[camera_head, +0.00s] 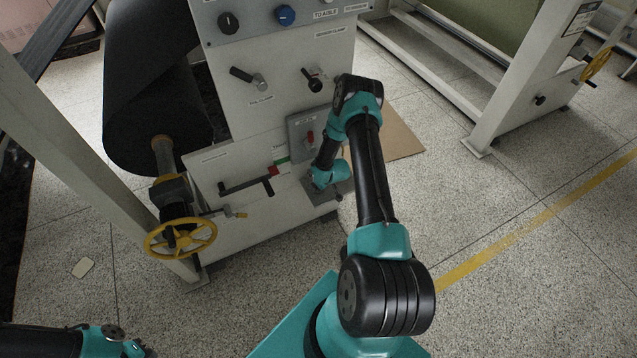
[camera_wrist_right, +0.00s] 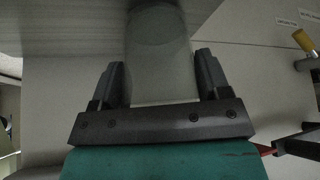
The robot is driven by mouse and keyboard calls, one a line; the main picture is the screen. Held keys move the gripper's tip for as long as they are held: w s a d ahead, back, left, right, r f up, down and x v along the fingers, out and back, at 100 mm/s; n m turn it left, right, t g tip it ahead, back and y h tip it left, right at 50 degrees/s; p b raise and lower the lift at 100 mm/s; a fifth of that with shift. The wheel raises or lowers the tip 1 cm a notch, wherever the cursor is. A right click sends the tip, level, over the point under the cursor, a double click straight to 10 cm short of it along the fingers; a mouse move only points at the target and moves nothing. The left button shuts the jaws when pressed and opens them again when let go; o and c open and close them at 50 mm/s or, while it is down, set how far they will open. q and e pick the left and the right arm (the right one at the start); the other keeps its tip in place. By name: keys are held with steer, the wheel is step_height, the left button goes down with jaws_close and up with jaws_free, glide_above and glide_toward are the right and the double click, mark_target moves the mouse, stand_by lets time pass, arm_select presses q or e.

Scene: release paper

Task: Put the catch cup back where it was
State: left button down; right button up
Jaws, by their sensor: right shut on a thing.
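The catch cup (camera_wrist_right: 162,75) shows in the right wrist view as a pale, translucent cup between the two dark fingers of my right gripper (camera_wrist_right: 158,62). The gripper is shut on it. The cup's far end lies in shade near a grey surface at the top; I cannot tell whether they touch. In the head view my right arm reaches down to the lower front of the white machine (camera_head: 235,205), and the gripper and cup are not clearly seen there. Part of my left arm shows at the bottom left, but its gripper does not.
A yellow handwheel (camera_head: 181,238) stands out at the machine's left, below a black roll (camera_head: 150,85). A black lever handle (camera_head: 245,186) sticks out left of my right wrist. A brown sheet (camera_head: 402,140) lies on the floor behind it. The floor at front right is clear.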

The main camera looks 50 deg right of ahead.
steer(key=shift+f, duration=0.1)
steer(key=o, duration=1)
steer(key=v, duration=1.2)
steer(key=shift+w+a, duration=0.1)
